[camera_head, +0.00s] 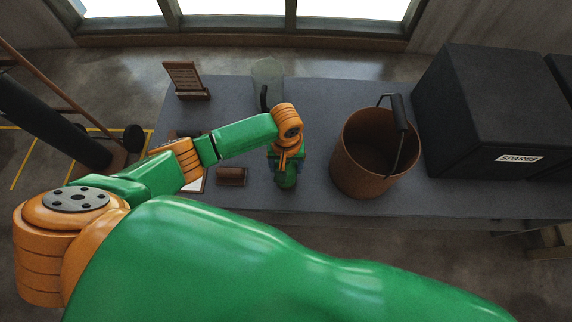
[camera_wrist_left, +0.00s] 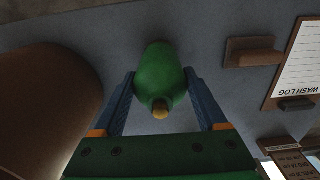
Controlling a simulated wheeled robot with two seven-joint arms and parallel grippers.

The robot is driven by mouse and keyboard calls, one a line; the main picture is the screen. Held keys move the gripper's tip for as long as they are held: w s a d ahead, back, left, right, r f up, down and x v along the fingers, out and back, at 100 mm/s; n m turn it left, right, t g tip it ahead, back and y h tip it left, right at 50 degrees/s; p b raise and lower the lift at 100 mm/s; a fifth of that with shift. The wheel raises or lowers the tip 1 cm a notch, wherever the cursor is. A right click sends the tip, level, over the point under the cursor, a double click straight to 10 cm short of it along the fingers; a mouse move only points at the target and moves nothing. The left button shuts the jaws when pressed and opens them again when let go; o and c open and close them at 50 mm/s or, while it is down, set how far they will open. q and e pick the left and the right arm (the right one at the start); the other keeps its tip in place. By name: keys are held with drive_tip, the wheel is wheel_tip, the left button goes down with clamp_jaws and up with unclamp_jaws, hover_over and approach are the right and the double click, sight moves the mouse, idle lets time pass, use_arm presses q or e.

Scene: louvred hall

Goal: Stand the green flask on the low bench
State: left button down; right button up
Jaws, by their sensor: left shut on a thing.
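The green flask (camera_wrist_left: 160,72) lies between the two blue fingers of my left gripper (camera_wrist_left: 160,80) in the left wrist view, with its yellowish stopper towards the camera. The gripper is shut on it. In the head view the flask (camera_head: 287,178) shows below my left gripper (camera_head: 287,163), over the front part of the grey bench top (camera_head: 330,90). I cannot tell whether its base touches the top. My right gripper is not in view.
A brown bucket (camera_head: 350,178) with a raised handle stands right of the flask. A black box labelled SPARES (camera_head: 480,105) is farther right. A small brown block (camera_head: 232,176) and a wash log board (camera_wrist_left: 299,65) are close by. A wooden sign (camera_head: 184,78) and a clear vessel (camera_head: 268,72) stand behind.

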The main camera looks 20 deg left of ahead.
use_arm(q)
drive_tip(key=shift+f, duration=0.1)
unclamp_jaws()
wheel_tip(320, 180, up, 12)
drive_tip(key=p, duration=0.3)
drive_tip(key=shift+d, duration=0.1)
